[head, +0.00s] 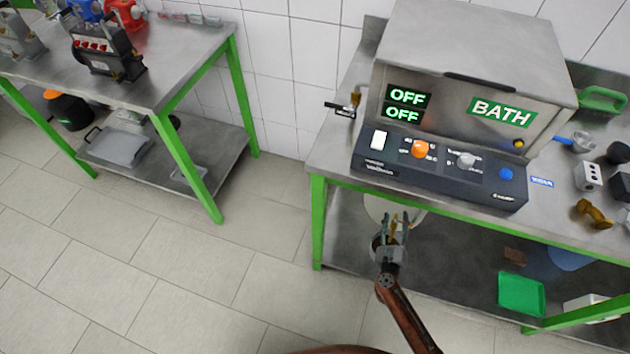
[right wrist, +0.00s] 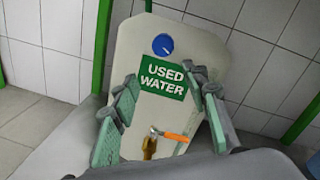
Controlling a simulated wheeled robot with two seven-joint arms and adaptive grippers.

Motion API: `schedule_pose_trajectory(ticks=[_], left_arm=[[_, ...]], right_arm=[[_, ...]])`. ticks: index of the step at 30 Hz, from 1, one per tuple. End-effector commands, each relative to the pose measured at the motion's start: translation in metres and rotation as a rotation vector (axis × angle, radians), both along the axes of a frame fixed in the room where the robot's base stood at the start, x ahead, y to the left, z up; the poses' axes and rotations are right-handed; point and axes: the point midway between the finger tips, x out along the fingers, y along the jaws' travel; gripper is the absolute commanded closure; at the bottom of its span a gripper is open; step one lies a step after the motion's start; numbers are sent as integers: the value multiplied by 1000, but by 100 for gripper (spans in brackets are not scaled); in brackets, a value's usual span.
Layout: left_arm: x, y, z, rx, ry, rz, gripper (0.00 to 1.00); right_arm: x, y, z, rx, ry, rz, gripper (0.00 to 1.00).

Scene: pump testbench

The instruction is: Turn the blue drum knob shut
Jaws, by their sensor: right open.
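The blue drum knob (right wrist: 163,44) is a round dial with a white line, high on the front of a pale drum (right wrist: 190,52). The drum has a green USED WATER label (right wrist: 163,78). In the head view the drum (head: 377,207) is mostly hidden under the bench top, and the knob is not visible. My right gripper (head: 398,218) is open and empty in front of the drum. In the right wrist view its fingers (right wrist: 162,82) frame the label, below the knob and apart from it. My left gripper is not in view.
A brass tap (right wrist: 149,148) with an orange lever (right wrist: 176,136) sits low on the drum. Above is the bench with the BATH unit (head: 470,50) and its control panel (head: 440,170). A green bench leg (head: 318,220) stands left of the drum. The floor at left is clear.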

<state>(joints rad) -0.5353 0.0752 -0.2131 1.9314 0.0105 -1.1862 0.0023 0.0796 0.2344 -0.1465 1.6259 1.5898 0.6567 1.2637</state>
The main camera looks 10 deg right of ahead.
Motion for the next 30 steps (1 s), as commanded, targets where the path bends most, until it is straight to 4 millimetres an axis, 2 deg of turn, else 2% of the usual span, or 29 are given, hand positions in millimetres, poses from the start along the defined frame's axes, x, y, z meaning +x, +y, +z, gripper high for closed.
schedule_pose_trajectory(ticks=[3,7,11,21,30], left_arm=[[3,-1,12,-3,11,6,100],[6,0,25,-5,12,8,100],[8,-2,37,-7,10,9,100],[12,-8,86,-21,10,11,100],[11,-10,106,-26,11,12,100]], right_arm=[[13,-1,11,217,-122,-58,59],[20,-2,21,326,-181,-83,59],[31,-7,23,342,-190,-87,59],[72,-32,21,338,-185,-85,59],[85,-41,23,338,-185,-87,59]])
